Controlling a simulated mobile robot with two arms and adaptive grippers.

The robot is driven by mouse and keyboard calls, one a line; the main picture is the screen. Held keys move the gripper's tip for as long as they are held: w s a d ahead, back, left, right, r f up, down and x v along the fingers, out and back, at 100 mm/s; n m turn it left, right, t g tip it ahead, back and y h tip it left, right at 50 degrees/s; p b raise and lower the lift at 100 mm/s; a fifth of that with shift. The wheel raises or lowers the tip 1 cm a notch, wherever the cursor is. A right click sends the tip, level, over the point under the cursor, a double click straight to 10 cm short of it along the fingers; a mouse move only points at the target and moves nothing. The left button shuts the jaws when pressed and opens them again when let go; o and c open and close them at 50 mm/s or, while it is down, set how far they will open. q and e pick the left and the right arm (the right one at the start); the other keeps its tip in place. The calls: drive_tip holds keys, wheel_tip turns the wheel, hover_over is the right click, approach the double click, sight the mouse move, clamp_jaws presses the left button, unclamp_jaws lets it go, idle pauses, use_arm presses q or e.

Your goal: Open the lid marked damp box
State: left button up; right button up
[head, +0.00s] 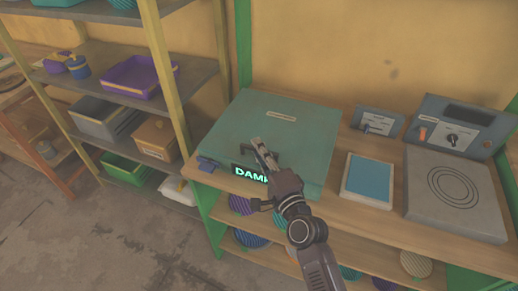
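The damp box (310,140) is a wide, flat teal box on the wooden bench, with a small pale label on top toward the back. Its lid looks shut. A sign with glowing letters (243,174) reading "DAM" is at its front edge; the rest is hidden behind my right gripper. My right gripper (264,152) is over the front part of the lid, its arm coming in from the bottom. I cannot tell whether it touches the lid or how far apart its fingers are. My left gripper is not in view.
Right of the box are a blue-topped tray (369,178), a small grey panel (377,122), a grey plate with rings (455,192) and a control box with a knob (462,127). A small blue object (207,164) lies at the bench's left front. Shelves (125,75) stand left.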

clamp_jaws()
idle(0.3)
